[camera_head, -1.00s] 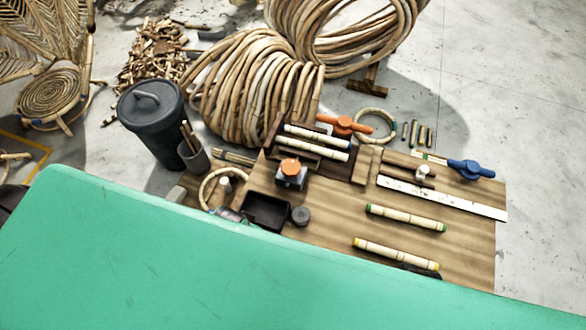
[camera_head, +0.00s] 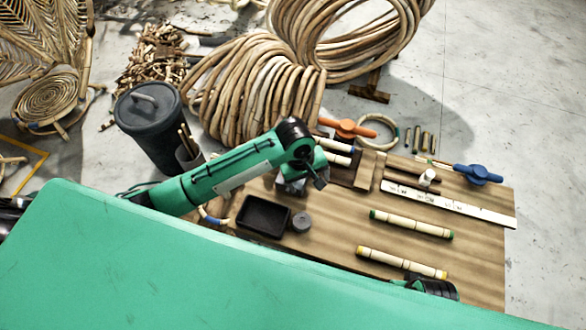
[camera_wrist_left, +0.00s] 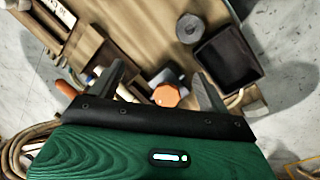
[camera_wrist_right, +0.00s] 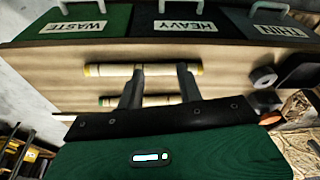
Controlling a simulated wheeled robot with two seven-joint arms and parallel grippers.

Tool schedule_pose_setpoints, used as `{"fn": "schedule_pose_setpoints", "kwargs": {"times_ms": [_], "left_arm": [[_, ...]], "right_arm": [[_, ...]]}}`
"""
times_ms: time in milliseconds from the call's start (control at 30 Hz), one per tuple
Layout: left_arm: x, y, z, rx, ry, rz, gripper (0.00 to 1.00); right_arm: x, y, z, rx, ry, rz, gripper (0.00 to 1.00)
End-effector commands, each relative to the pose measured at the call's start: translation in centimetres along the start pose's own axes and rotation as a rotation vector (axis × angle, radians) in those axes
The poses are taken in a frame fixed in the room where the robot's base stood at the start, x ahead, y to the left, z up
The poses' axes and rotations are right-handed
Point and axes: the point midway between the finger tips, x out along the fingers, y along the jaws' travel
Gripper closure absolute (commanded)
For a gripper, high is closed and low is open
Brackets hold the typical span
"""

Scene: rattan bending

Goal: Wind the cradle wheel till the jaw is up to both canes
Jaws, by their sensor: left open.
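Two pale canes, the back one (camera_head: 338,146) and the front one (camera_head: 338,158), lie in a dark wooden cradle (camera_head: 347,174) on the bench, their left part hidden by my left arm. An orange winged wheel (camera_head: 352,127) sits behind them. The gap between jaw and canes cannot be made out. My left gripper (camera_head: 318,180) is open above a grey block with an orange knob, beside the cradle. In the left wrist view the orange knob (camera_wrist_left: 166,95) shows between the spread fingers. My right gripper (camera_wrist_right: 160,72) is open over a yellow-ended cane (camera_wrist_right: 110,70), apparently holding nothing.
A blue winged handle (camera_head: 478,174) and a white ruler (camera_head: 450,203) lie at the bench's right. A green-ended cane (camera_head: 411,224) lies in front. Labelled bins (camera_wrist_right: 185,22) line one edge.

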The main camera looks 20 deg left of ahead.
Motion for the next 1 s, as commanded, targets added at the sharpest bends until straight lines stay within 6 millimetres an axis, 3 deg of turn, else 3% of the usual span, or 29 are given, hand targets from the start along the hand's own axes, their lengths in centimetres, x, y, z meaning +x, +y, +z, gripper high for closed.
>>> {"fn": "schedule_pose_setpoints", "kwargs": {"times_ms": [33,200,400,667,1000], "left_arm": [[-0.2,0.2,-1.8,-0.059,0.015,-0.028,0.21],[-0.9,0.1,-6.5,-0.296,0.049,-0.113,0.21],[-2.0,-0.4,-10.4,-0.497,0.093,-0.167,0.21],[-1.0,-0.9,-11.3,-0.552,0.103,-0.181,0.21],[5.8,-2.2,-11.6,-0.550,0.103,-0.180,0.21]], "right_arm": [[0.7,-0.1,0.2,0.000,-0.004,-0.002,0.64],[2.5,-0.4,0.7,0.001,-0.013,-0.008,0.64],[3.9,-0.6,1.1,0.002,-0.019,-0.012,0.64],[3.9,-0.7,1.1,0.002,-0.015,-0.013,0.64],[1.6,-0.6,0.3,0.002,0.014,-0.012,0.64]]}}
